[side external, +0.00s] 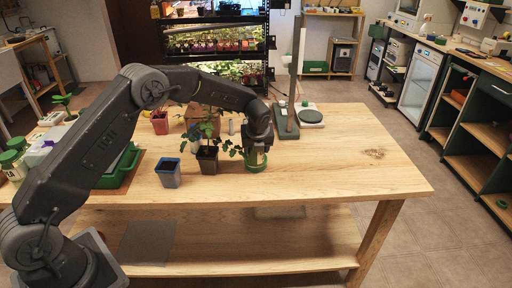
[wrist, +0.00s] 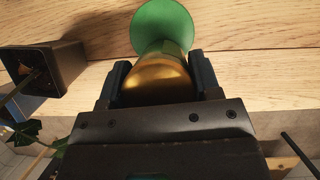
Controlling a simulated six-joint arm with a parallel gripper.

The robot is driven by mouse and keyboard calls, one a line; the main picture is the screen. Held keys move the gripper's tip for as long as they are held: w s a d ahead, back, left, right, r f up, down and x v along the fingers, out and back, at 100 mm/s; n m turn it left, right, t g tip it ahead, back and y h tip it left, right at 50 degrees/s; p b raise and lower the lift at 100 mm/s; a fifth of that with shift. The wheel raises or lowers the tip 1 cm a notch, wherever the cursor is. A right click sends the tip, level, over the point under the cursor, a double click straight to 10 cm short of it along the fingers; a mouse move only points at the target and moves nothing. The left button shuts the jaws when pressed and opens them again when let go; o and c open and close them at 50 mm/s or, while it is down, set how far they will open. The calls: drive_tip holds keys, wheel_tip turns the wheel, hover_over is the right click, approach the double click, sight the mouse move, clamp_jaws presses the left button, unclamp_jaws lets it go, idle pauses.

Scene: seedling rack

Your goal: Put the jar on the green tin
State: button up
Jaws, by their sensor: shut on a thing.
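My gripper (wrist: 163,80) is shut on the jar (wrist: 158,76), a rounded gold-coloured body between the two dark fingers in the wrist view. Past the fingertips, a round green shape (wrist: 163,22), apparently the green tin, lines up with the jar. The jar hides part of it, and I cannot tell whether the two touch. In the side view, my gripper (side external: 257,147) points down low over the table, with a small green and yellowish stack (side external: 256,165) under it. The border between jar and tin is too small to make out there.
A dark pot with a leafy seedling (side external: 207,160) stands close to the left of my gripper. A blue-grey pot (side external: 168,173) is farther left, with a green tray (side external: 123,170) beyond it. A scale (side external: 311,116) stands behind. The table's right side is clear.

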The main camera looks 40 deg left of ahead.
drive_tip(key=shift+f, duration=0.1)
drive_tip(key=o, duration=1)
drive_tip(key=shift+c, duration=0.2)
